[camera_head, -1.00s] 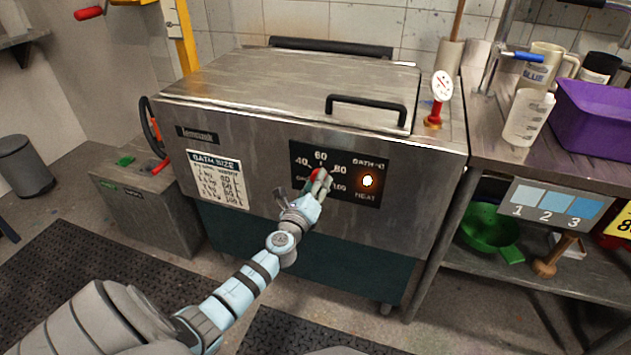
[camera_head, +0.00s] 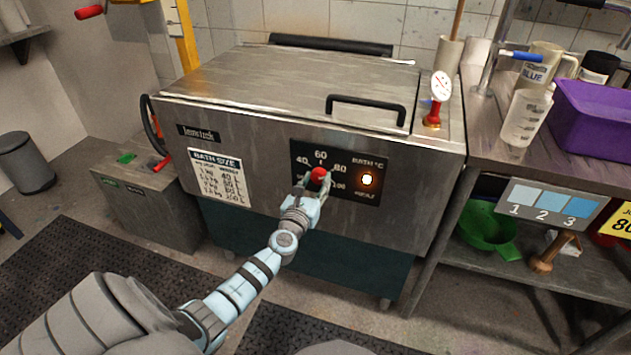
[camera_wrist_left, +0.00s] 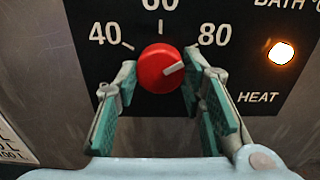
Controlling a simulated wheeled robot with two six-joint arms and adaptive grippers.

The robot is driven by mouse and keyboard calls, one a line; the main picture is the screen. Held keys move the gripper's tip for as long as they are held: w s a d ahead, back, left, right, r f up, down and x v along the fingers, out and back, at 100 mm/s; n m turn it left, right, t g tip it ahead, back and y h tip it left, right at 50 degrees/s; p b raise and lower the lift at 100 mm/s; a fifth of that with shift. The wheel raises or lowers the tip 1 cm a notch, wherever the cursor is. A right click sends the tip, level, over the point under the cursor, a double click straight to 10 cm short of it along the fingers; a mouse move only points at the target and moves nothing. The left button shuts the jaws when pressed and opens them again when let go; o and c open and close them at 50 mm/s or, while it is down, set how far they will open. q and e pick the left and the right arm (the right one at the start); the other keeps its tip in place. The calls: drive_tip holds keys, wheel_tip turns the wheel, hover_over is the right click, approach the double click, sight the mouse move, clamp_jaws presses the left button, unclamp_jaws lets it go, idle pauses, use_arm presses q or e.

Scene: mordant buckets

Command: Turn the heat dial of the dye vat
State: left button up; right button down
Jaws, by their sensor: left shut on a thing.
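The dye vat (camera_head: 250,150) is a steel box with a closed lid and a black panel on its front. Its red round heat dial (camera_head: 319,175) sits on the panel under the number 60; it also shows in the left wrist view (camera_wrist_left: 158,67). The dial's white mark points right and slightly up, toward 80. My left gripper (camera_head: 311,186) is at the dial, with one green-padded finger on each side, shut on it. In the left wrist view my left gripper (camera_wrist_left: 159,80) covers the panel's lower numbers. My right gripper is not in view.
An orange lamp (camera_head: 367,180) glows right of the dial. A black lid handle (camera_head: 366,106) and a red-based gauge (camera_head: 441,88) are above. A steel bench with a purple tub (camera_head: 596,120) stands at right. A grey box (camera_head: 150,205) stands at left.

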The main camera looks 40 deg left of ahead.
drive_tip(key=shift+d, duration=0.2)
use_arm(q)
drive_tip(key=o, duration=1.2)
drive_tip(key=shift+c, duration=0.2)
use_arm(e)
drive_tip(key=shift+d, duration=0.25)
use_arm(q)
drive_tip(key=v, duration=1.2)
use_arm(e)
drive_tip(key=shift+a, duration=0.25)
